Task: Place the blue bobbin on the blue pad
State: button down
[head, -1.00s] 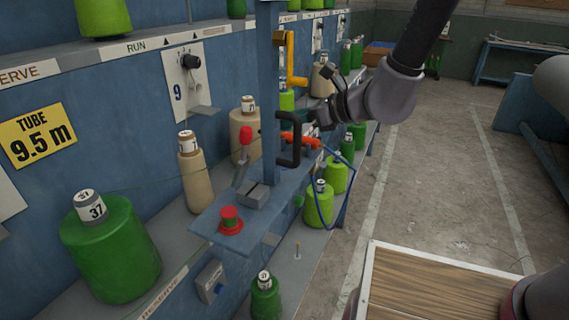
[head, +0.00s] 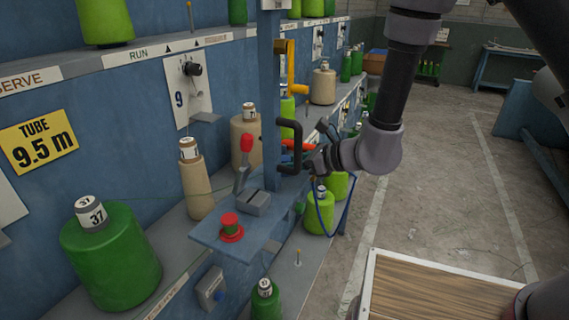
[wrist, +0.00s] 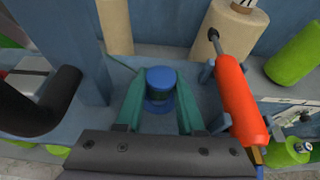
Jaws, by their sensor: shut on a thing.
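The blue bobbin (wrist: 161,76) is in the wrist view, with a blue top disc and a darker wound middle. My gripper (wrist: 159,106) is shut on it, one teal finger on each side. A blue round edge (wrist: 158,107) shows just below the winding; I cannot tell whether it is the bobbin's lower flange or the blue pad. The bobbin is close over the blue shelf, but contact is unclear. In the head view my gripper's wrist (head: 320,160) is beside the black handle, and the fingers and bobbin are hidden.
A red bobbin (head: 230,221) stands on the near end of the shelf (head: 207,236). A red-tipped lever (head: 245,150), a blue post (head: 270,90) and a black handle (head: 291,150) stand close by. An orange-red grip (wrist: 238,98) is just right of the fingers.

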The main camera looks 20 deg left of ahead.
jog(key=shift+f, duration=0.15)
jog(key=c, duration=0.5)
grip_release()
